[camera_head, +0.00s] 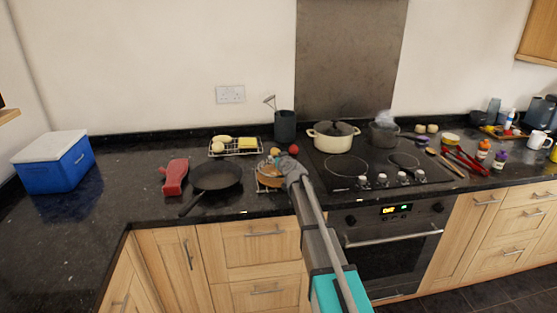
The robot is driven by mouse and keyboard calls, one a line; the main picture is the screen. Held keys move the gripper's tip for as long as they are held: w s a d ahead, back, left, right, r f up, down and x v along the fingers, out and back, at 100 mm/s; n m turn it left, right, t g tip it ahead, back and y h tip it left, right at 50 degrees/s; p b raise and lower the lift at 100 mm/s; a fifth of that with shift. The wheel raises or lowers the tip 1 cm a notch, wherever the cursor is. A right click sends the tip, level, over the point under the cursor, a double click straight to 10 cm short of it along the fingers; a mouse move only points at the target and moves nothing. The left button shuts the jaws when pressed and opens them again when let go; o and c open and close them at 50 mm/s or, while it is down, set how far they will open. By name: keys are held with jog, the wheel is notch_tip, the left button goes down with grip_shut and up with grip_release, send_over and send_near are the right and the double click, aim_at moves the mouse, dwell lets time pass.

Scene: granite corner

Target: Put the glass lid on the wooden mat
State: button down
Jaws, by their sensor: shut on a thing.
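My gripper (277,163) is over the counter just left of the hob, small in the picture and partly hidden by my own arm. It is shut on what looks like the glass lid (265,165), a pale, see-through shape at the fingertips. Right below is a round brown thing that looks like the wooden mat (268,182), on or beside a wire rack. The lid overlaps the mat in this view. I cannot tell whether they touch.
A black frying pan (217,177) and a red bottle-like thing (174,177) lie to the left. A cream pot (333,138) and a dark pot (383,135) are on the hob. Free counter lies farther left.

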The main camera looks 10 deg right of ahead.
jog(key=shift+f, duration=0.2)
jog(key=shift+s+f+b, duration=0.2)
jog(key=shift+b, duration=0.5)
jog(key=shift+c, duration=0.8)
grip_release()
jog(key=shift+r, duration=0.15)
jog(key=shift+w+r+p, duration=0.25)
jog(key=shift+r+p, duration=0.1)
jog(key=shift+p, duration=0.4)
jog(key=p+v, duration=0.2)
jog(key=v, duration=1)
jog(key=shift+s+f, duration=0.1)
